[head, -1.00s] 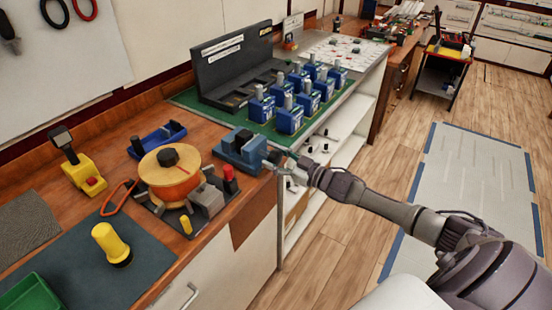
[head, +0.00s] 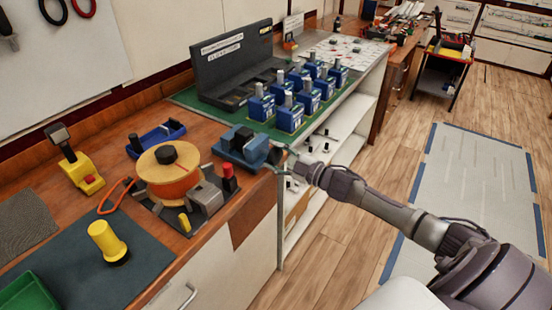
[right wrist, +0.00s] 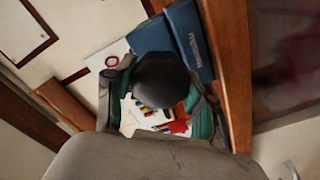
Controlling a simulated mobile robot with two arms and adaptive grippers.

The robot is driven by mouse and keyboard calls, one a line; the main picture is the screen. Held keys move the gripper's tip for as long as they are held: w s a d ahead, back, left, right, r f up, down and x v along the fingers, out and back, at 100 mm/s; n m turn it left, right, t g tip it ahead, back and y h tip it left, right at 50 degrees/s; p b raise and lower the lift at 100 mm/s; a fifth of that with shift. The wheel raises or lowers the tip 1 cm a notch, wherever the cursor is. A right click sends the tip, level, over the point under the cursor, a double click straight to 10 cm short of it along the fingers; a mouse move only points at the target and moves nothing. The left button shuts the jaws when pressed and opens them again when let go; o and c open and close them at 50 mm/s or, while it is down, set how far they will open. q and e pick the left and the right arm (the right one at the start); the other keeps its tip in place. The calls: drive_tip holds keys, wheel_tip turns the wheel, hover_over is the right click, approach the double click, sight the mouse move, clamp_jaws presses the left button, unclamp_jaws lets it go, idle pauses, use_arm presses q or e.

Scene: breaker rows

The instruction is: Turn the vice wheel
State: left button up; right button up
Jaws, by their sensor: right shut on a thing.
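The blue vice (head: 240,148) sits at the front edge of the wooden bench, right of the orange-topped spool. It also shows in the right wrist view (right wrist: 188,38) as blue blocks beyond the gripper. Its wheel is small and mostly hidden by my gripper in the head view. In the right wrist view a dark round part (right wrist: 160,80), which looks like the wheel, sits between my fingers. My right gripper (head: 284,160) is at the vice's front end, shut on the wheel; its teal-edged fingers also show in the wrist view (right wrist: 160,108). My left gripper is out of view.
Left of the vice stand the orange spool (head: 168,178) and a red-topped part (head: 229,178). Behind it are several blue breakers (head: 290,115) on a green mat. A yellow-handled stamp (head: 108,243) stands on a dark mat.

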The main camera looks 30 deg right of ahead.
drive_tip(key=n+b, duration=0.2)
drive_tip(key=n, duration=0.3)
drive_tip(key=shift+f+n, duration=0.1)
drive_tip(key=shift+n, duration=0.3)
idle(0.4)
drive_tip(key=o, duration=1.2)
drive_tip(key=shift+s, duration=0.1)
drive_tip(key=v, duration=1.2)
